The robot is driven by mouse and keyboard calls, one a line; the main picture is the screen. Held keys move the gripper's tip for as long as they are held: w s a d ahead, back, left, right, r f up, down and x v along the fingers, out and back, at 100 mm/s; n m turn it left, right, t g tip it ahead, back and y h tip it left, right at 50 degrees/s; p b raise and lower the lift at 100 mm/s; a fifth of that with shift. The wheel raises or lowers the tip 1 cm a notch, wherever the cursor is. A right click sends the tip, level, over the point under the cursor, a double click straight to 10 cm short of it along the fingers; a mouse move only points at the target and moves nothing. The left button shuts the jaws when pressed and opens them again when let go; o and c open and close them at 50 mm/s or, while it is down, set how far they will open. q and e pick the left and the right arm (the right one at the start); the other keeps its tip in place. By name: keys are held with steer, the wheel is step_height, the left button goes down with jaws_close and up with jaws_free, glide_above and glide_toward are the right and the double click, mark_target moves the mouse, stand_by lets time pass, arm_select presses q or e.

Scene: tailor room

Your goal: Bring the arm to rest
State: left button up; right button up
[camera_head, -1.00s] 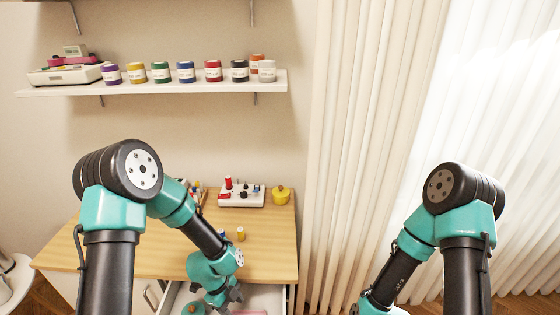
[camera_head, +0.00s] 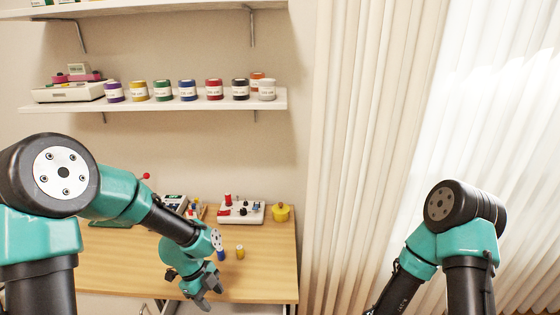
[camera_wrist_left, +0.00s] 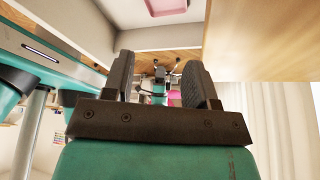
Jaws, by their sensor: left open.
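My left gripper (camera_head: 208,292) hangs at the end of the teal and black left arm, near the front edge of the wooden desk (camera_head: 262,265). It also shows in the left wrist view (camera_wrist_left: 159,82), its two dark fingers apart with nothing held between them. My right arm (camera_head: 440,245) is bent downward at the right, and its gripper is out of the frame.
A white drawer (camera_wrist_left: 130,38) with a pink item (camera_wrist_left: 165,7) shows in the left wrist view. Spools, a white tray (camera_head: 240,213) and a yellow pot (camera_head: 281,212) stand on the desk. Shelf jars line the wall; pale curtains (camera_head: 370,150) hang at right.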

stand_by(0.6)
arm_select(q)
steer(key=x, duration=1.4)
steer(key=shift+f, duration=0.4)
steer(key=shift+x, duration=1.3)
step_height(320, 180, up, 6)
stand_by(1.8)
steer(key=shift+s+d, duration=0.1)
stand_by(1.3)
